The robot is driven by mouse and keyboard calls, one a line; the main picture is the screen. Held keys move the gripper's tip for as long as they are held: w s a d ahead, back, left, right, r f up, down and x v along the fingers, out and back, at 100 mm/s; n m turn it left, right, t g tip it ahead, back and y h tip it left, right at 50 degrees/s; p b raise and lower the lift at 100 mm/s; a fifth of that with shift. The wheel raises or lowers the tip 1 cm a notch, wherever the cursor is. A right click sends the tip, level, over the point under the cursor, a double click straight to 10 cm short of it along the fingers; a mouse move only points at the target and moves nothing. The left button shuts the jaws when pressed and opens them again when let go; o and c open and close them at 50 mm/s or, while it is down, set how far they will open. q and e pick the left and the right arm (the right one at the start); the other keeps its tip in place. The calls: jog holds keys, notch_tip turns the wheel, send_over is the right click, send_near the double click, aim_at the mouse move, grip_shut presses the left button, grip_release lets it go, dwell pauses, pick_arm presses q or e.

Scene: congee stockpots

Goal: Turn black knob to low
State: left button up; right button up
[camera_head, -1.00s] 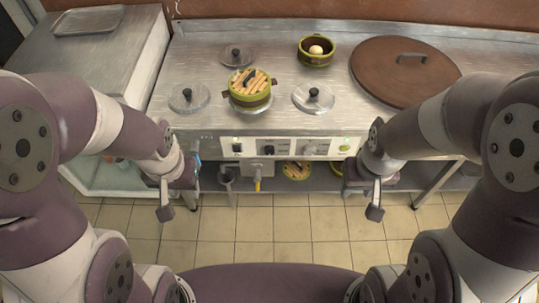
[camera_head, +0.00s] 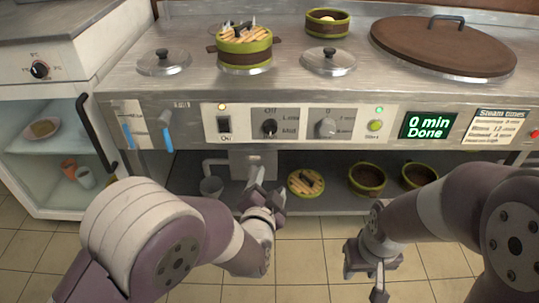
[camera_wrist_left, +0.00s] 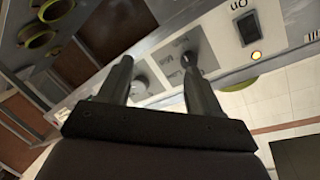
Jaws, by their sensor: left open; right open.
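The black knob (camera_head: 269,128) is on the white control panel (camera_head: 295,124) on the front of the steel counter, right of a black switch. Small labels stand above and to the right of it; its exact pointing is too small to tell. My left gripper (camera_head: 264,185) is open and empty, below the panel and apart from the knob. In the left wrist view the two fingers (camera_wrist_left: 159,78) point up at the panel, with the black knob (camera_wrist_left: 188,60) near the right fingertip and the grey knob (camera_wrist_left: 140,86) between the fingers. My right gripper (camera_head: 370,272) is open, low at the right.
A display (camera_head: 429,126) reads "0 min Done". A steamer (camera_head: 245,48) stands on the counter. Another black knob (camera_head: 40,70) is on the left cabinet.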

aim_at(270, 130)
pick_arm(q)
notch_tip(270, 130, up, 5)
jog(key=a+m+t+y, duration=0.1)
jog(key=t, duration=0.1)
jog(key=shift+m, duration=0.3)
jog(key=w+b, duration=0.2)
jog(key=w, duration=0.2)
jog(key=w+b, duration=0.1)
jog(key=w, duration=0.3)
jog(key=w+d+b, duration=0.1)
jog(key=w+b, duration=0.1)
jog(key=w, duration=0.3)
jog(key=shift+f+b, duration=0.3)
jog(key=shift+b, duration=0.05)
jog(key=shift+w+d+r, duration=0.1)
jog(key=shift+w, duration=0.15)
jog(key=c, duration=1)
